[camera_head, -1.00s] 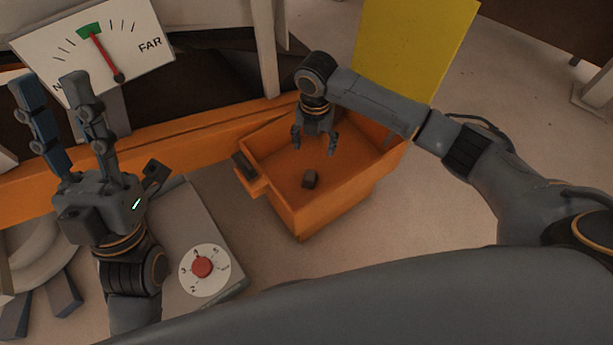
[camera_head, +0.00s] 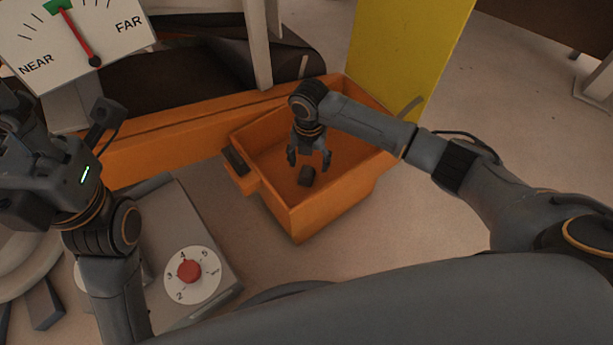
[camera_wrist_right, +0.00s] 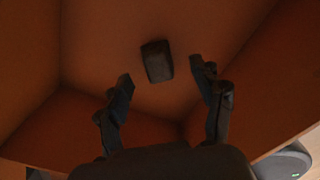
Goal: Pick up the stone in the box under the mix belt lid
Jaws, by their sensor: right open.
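The stone (camera_head: 306,176) is a small dark block on the floor of the orange box (camera_head: 325,218), and it also shows in the right wrist view (camera_wrist_right: 156,62). My right gripper (camera_head: 309,161) points down inside the box with its fingers apart and empty. In the right wrist view the stone lies just beyond the gap between the fingertips (camera_wrist_right: 161,76), not between them. My left gripper (camera_head: 15,125) is at the left edge, its fingers partly cut off. The belt lid is not clearly identifiable.
The box walls stand close around my right gripper. A yellow panel (camera_head: 405,50) rises behind the box. An orange beam (camera_head: 170,138) runs to its left. A dial with a red knob (camera_head: 189,271) and a NEAR–FAR gauge (camera_head: 75,40) are at the left.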

